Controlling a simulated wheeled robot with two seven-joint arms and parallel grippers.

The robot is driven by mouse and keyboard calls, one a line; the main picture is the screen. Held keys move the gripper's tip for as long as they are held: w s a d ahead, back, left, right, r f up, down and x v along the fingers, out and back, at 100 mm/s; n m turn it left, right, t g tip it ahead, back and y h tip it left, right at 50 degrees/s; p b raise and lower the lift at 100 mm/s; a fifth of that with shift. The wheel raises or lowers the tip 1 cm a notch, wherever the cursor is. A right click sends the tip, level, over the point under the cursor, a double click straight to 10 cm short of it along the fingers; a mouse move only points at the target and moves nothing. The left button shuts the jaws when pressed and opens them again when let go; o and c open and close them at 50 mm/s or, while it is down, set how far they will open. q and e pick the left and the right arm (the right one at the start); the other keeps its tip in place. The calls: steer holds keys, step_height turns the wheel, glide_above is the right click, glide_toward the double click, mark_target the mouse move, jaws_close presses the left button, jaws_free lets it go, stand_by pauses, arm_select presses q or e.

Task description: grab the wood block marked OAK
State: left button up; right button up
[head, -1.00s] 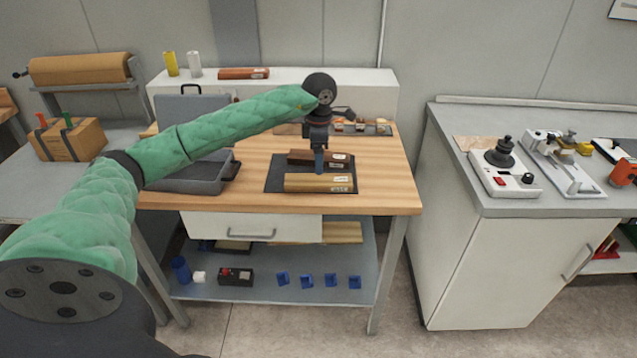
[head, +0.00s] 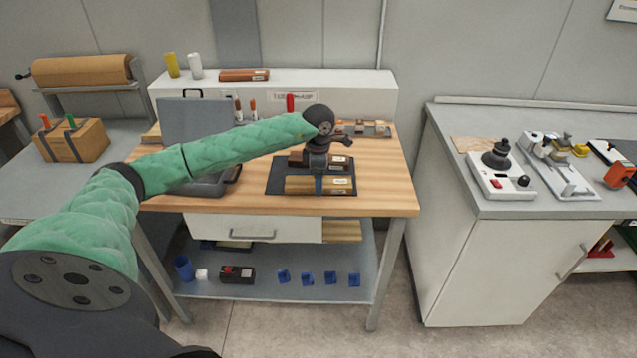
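Two wood blocks lie one behind the other on a dark mat (head: 274,183) on the workbench. The front block (head: 301,185) is light tan and the rear block (head: 340,166) is dark reddish brown. Each has a small pale label near its right end, too small to read, so I cannot confirm which says OAK. My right gripper is not in view.
A grey open case (head: 205,187) stands left of the mat. Several small wood pieces (head: 378,128) lie on a tray behind, near screwdrivers (head: 253,110). A reddish block (head: 244,75) lies on the white back shelf (head: 300,80). The bench right of the mat (head: 385,185) is clear.

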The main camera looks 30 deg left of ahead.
arm_select(q)
steer(key=shift+f, duration=0.2)
steer(key=shift+c, duration=0.2)
steer(key=c, duration=1.2)
steer(key=shift+o, duration=0.2)
steer(key=shift+r, duration=0.1)
